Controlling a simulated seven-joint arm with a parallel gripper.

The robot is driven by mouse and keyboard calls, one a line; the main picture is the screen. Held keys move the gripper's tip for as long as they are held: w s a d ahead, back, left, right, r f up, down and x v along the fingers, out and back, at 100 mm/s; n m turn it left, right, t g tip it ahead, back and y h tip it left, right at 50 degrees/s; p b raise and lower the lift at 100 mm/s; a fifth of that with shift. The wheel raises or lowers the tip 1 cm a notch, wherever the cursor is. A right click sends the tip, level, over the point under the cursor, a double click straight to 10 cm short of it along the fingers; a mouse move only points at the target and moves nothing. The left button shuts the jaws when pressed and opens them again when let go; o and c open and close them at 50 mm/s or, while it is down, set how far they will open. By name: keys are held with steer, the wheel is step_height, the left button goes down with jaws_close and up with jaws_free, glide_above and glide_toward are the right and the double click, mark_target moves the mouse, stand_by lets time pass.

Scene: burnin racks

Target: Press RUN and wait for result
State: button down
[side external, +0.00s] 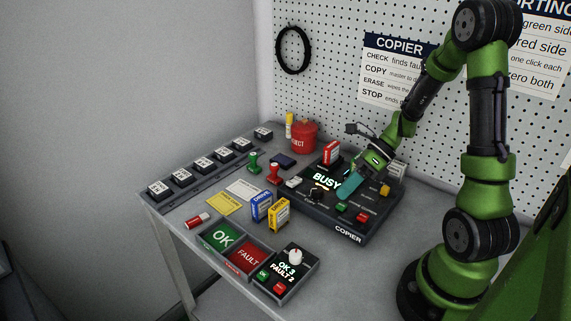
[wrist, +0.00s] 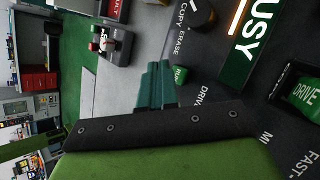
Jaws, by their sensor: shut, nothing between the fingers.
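The dark copier (side external: 347,234) stands on the table, its lit screen (side external: 326,181) reading BUSY. The screen also shows in the wrist view (wrist: 250,45), partly cut off. A small green button (side external: 342,206) sits at the copier's front, beside a red one (side external: 362,217). In the wrist view the green RUN button (wrist: 180,74) is right beside my fingertips. My gripper (side external: 347,188) is shut and empty, its teal fingers low over the panel. I cannot tell whether they touch the button. A red drive (side external: 331,152) stands upright at the copier's back.
Green OK (side external: 222,236) and red FAULT (side external: 248,256) trays lie at the front, beside a counter box (side external: 287,267) reading OK 3, FAULT 2. Blue (side external: 262,205) and yellow (side external: 279,213) boxes stand left of the copier. A red bin (side external: 304,137) stands behind. A pegboard rises at the back.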

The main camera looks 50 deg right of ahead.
mark_target(350, 209)
steer(key=shift+r, duration=2.3)
steer(key=shift+s+d+f+n, duration=0.2)
steer(key=shift+s+f+n, duration=0.2)
steer(key=shift+n, duration=0.6)
steer(key=shift+s+n+g+h, duration=0.2)
steer(key=shift+n+h, duration=0.1)
steer(key=shift+n, duration=0.3)
steer(key=shift+s+n+g+h, duration=0.2)
steer(key=shift+n+h, duration=0.1)
steer(key=shift+n, duration=0.3)
steer(key=s+a+r+n+t+h, duration=0.1)
steer(key=a+r+n+t+h, duration=0.1)
steer(key=a+r+n, duration=0.4)
steer(key=s+a+r+n+t+h, duration=0.2)
steer(key=a+r+n, duration=0.4)
steer(key=n, duration=1.1)
steer(key=shift+r+h, duration=0.6)
steer(key=shift+r, duration=0.15)
